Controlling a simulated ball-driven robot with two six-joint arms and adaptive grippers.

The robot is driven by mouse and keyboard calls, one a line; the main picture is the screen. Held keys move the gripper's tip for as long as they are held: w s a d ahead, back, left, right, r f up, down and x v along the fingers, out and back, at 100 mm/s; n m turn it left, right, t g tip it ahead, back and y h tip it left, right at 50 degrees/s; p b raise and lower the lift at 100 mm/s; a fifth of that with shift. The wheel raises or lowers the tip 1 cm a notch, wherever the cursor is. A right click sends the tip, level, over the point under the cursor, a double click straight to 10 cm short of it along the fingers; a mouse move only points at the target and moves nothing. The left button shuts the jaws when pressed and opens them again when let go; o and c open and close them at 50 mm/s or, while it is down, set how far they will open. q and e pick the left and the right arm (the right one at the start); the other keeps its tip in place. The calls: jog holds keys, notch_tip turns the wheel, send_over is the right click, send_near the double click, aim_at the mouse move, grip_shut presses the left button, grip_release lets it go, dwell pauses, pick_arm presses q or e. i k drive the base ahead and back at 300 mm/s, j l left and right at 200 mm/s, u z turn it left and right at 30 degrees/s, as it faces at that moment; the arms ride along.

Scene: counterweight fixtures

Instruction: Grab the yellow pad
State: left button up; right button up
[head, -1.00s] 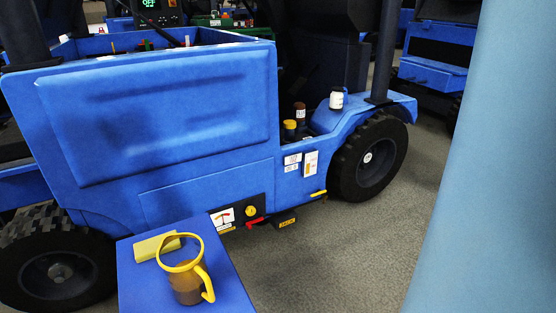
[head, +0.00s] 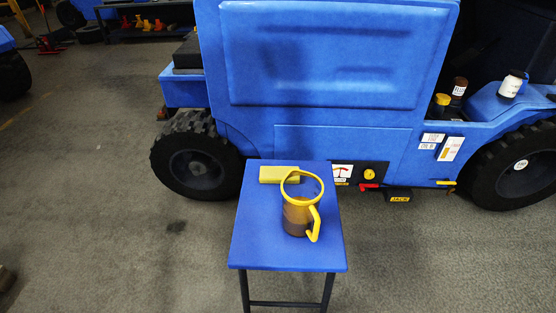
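The yellow pad (head: 276,174) is a small flat block lying near the far edge of a small blue table (head: 262,245). A pitcher (head: 297,218) with a yellow rim and handle and brown contents stands on the table in front of the pad and to its right. The pitcher's rim overlaps the pad's right end in the picture. Neither of my grippers shows in the head view.
A large blue vehicle (head: 335,55) stands right behind the table, with black wheels (head: 196,165) on both sides. Jars (head: 511,84) sit on its right ledge. Grey floor (head: 90,230) is open to the left of the table and in front.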

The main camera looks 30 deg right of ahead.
aim_at(268, 175)
jog(key=i+j+z, duration=0.1)
jog(key=z, duration=0.4)
jog(key=j+z, duration=0.15)
jog(key=z, duration=0.35)
jog(key=i, duration=0.05)
